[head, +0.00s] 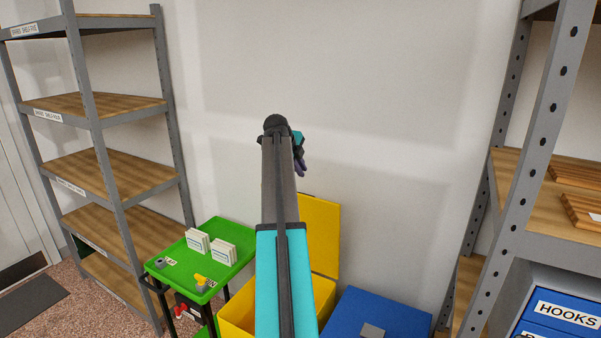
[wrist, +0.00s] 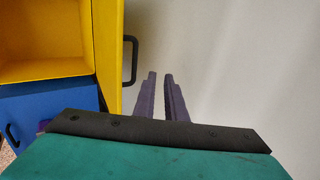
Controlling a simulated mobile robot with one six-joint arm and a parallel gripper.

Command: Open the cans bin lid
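A yellow bin (head: 238,318) stands on the floor against the wall, its yellow lid (head: 322,235) raised upright. In the wrist view the open yellow inside (wrist: 45,45) and the lid (wrist: 108,50) with its black handle (wrist: 131,60) are at upper left. A blue bin (head: 385,312) beside it has its lid down; it also shows in the wrist view (wrist: 55,108). No label tells which is the cans bin. My gripper (head: 301,168) is above the yellow lid. In the wrist view its purple fingers (wrist: 160,76) stand slightly apart, empty, right of the handle and not touching it.
A green cart (head: 205,262) with small white boxes stands left of the yellow bin. Grey shelving (head: 95,190) is at left and more shelving (head: 545,200) with blue HOOKS drawers (head: 560,312) at right. The wall area around my gripper is clear.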

